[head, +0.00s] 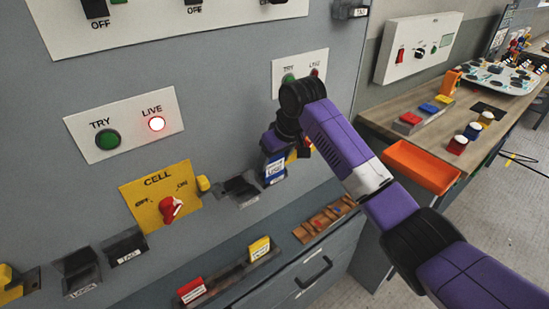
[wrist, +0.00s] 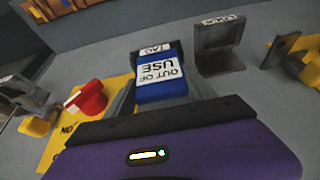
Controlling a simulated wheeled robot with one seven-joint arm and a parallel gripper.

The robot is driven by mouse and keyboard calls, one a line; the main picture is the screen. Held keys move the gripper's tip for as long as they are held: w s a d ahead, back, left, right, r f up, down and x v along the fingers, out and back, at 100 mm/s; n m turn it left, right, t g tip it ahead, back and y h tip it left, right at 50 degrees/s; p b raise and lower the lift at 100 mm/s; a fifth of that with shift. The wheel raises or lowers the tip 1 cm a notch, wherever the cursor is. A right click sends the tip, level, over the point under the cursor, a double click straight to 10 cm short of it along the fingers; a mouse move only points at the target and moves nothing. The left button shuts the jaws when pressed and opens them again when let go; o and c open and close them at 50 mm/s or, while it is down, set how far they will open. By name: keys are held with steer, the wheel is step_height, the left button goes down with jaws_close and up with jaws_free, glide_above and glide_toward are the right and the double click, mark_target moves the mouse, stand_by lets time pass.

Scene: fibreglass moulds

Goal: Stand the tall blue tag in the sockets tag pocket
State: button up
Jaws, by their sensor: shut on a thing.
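The tall blue tag (head: 272,165), with a white OUT OF USE label, is upright against the grey panel. It fills the centre of the wrist view (wrist: 160,88), upside down. My gripper (head: 285,140) is shut on its upper part. The tag pocket's white TAG label (wrist: 154,50) shows just below the tag's lower end. The tag lines up with this pocket; I cannot tell how deep it sits or whether it touches the bottom. An empty pocket marked LOCK (wrist: 218,45) is beside it and also shows in the head view (head: 238,190).
A yellow plate with a red knob (wrist: 88,98) is close beside the tag. A yellow CELL plate (head: 160,195) is left of the pockets. A rail below holds a red tag (head: 191,290) and a yellow tag (head: 260,248). A wooden workbench with an orange bin (head: 422,167) stands right.

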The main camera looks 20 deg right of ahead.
steer(key=o, duration=1.3)
steer(key=shift+f, duration=0.15)
steer(key=b+v, duration=0.1)
steer(key=v, duration=1.1)
